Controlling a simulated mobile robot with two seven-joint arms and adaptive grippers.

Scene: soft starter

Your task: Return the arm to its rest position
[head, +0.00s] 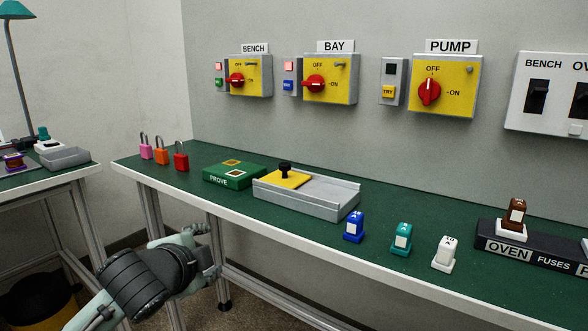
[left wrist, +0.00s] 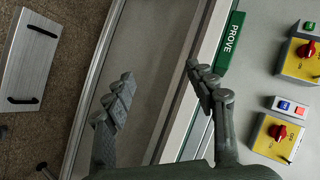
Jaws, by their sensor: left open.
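My left gripper (head: 205,252) is in front of the bench's front edge, below the top, at the lower left of the head view. In the left wrist view its two fingers (left wrist: 160,92) are spread apart with nothing between them. The green bench (head: 300,225) runs along the wall. My right gripper does not show in either view.
Padlocks (head: 161,156), the green PROVE box (head: 234,175), a grey tray (head: 318,205) and several fuses (head: 401,239) stand on the bench. BENCH, BAY and PUMP switches (head: 442,86) hang on the wall. A side table (head: 62,173) stands left. Floor shows between the tables.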

